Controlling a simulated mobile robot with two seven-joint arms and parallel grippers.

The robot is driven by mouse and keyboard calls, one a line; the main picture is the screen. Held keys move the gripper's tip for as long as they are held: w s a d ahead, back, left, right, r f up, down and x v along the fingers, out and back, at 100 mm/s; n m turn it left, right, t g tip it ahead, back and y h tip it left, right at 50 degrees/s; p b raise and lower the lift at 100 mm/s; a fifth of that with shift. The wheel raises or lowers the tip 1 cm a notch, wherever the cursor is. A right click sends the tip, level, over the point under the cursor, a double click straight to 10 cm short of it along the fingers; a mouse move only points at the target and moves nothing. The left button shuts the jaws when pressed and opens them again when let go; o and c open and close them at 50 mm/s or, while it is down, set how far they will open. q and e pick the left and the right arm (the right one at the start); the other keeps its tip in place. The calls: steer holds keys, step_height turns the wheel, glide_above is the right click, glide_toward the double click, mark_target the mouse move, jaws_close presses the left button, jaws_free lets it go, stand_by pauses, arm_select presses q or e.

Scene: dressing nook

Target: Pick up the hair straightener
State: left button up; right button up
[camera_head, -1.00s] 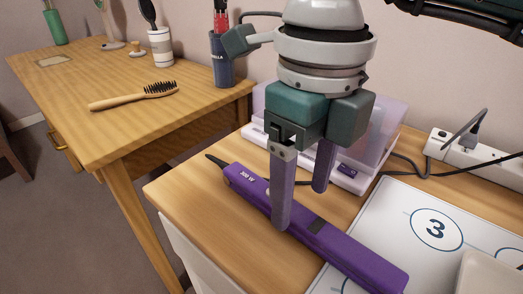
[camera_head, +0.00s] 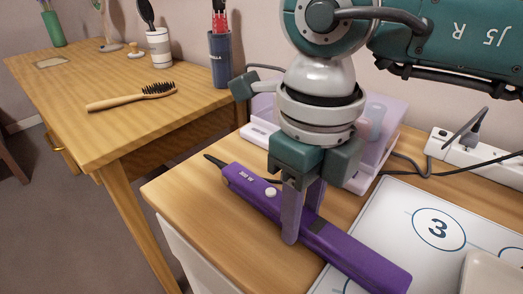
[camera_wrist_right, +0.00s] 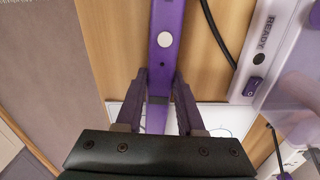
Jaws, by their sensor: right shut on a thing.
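The purple hair straightener (camera_head: 347,259) lies on the wooden cabinet top, its front end over a white numbered mat. It has a round pale button and a dark cord end at the far left. My right gripper (camera_head: 302,225) points down with one finger on each side of its body, shut on it. In the right wrist view the straightener (camera_wrist_right: 166,60) runs up between the two fingers of my right gripper (camera_wrist_right: 160,95). The far finger is partly hidden in the head view. My left gripper is not in view.
A lilac and white holder (camera_head: 372,140) stands behind my right gripper. A white power strip (camera_head: 470,153) with a plug and cords lies at the right. The mat (camera_head: 395,215) carries a pale tray (camera_head: 490,274). A desk at left holds a hairbrush (camera_head: 132,97) and a blue cup (camera_head: 220,62).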

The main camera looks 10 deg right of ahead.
jaws_close()
stand_by(0.4)
